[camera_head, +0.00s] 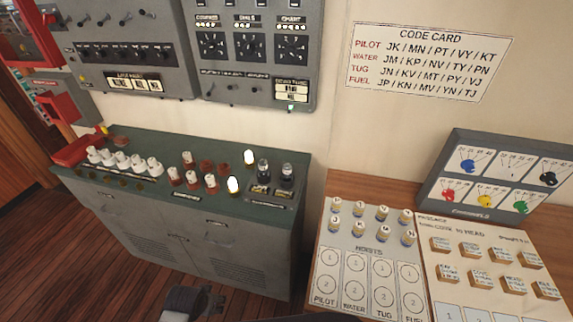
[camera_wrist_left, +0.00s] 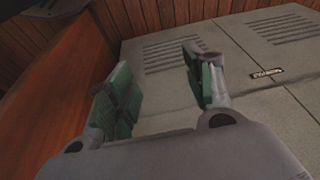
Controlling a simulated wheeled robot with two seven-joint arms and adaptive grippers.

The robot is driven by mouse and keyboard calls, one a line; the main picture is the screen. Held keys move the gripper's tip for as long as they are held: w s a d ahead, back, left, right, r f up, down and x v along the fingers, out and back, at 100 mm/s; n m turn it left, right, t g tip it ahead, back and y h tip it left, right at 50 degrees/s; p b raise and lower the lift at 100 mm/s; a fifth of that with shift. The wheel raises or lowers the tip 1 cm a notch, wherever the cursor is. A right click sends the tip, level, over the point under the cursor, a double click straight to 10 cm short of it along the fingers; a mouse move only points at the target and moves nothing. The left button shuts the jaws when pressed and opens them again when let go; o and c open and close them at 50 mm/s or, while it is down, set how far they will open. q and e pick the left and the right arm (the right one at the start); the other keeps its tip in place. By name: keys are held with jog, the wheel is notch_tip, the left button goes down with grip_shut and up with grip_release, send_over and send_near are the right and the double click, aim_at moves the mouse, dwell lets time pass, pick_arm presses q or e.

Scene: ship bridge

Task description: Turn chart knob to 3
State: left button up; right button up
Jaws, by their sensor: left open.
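The chart knob (camera_head: 292,47) is a black dial on the grey wall panel, under the label CHART and a small row of lights. Two similar dials, under COMPASS (camera_head: 211,46) and DIALS (camera_head: 250,46), sit to its left. The number it points at is too small to read. My left gripper (camera_head: 205,303) is at the bottom edge of the head view, low in front of the green-topped cabinet and far below the dial. In the left wrist view its green-padded fingers (camera_wrist_left: 160,88) are apart with nothing between them. My right gripper is not in view.
The cabinet (camera_head: 190,239) carries several white and red knobs and lit lamps below the wall panel (camera_head: 255,91). A code card (camera_head: 430,62) hangs on the right wall. At right are a desk with hoists, blocks and a coloured-knob box (camera_head: 453,206).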

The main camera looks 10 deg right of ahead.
pick_arm(q)
jog(key=w+d+r+m+t, duration=0.1)
jog(key=w+d+r+m, duration=0.2)
jog(key=r, duration=0.6)
jog(key=w+d+r+m+t, duration=0.2)
jog(key=w+r, duration=0.3)
jog(key=r, duration=0.4)
jog(key=m+t+h, duration=0.6)
jog(key=m+t, duration=0.4)
jog(key=m, duration=2.1)
send_near(289, 53)
jog(key=s+a+f, duration=0.1)
jog(key=s+a, duration=0.1)
jog(key=s, duration=0.3)
jog(key=shift+w+d+r+m, duration=0.1)
jog(key=shift+d+r+m, duration=0.1)
jog(key=shift+r+m, duration=0.2)
jog(key=shift+w, duration=0.15)
jog(key=shift+p+x, duration=1.2)
jog(key=shift+x, duration=5.6)
jog(key=shift+r, duration=0.15)
